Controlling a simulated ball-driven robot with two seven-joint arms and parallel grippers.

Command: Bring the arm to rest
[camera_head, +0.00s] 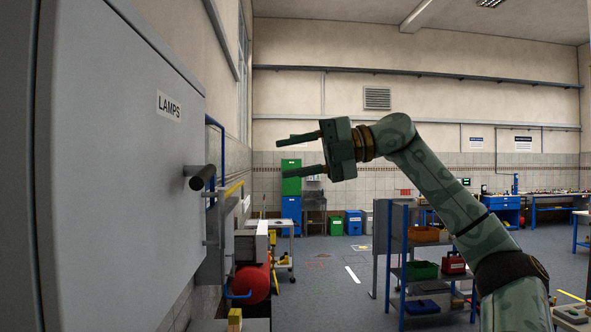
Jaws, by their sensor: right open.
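My right arm comes in from the lower right, bent at the elbow, in the head view. My right gripper (303,154) points left with its two fingers spread apart. Nothing is between the fingers. It hangs in the air, to the right of a grey cabinet (120,180) labelled LAMPS and apart from it in the picture. The cabinet has a dark cylindrical handle (203,177) sticking out. My left arm and left gripper do not show.
A shelf cart (398,262) with bins stands behind my right arm. A red rounded object (252,284) sits low beside the cabinet. Green and blue cabinets (291,206) and blue bins (353,222) stand at the far wall. Open grey floor (330,285) lies in the middle.

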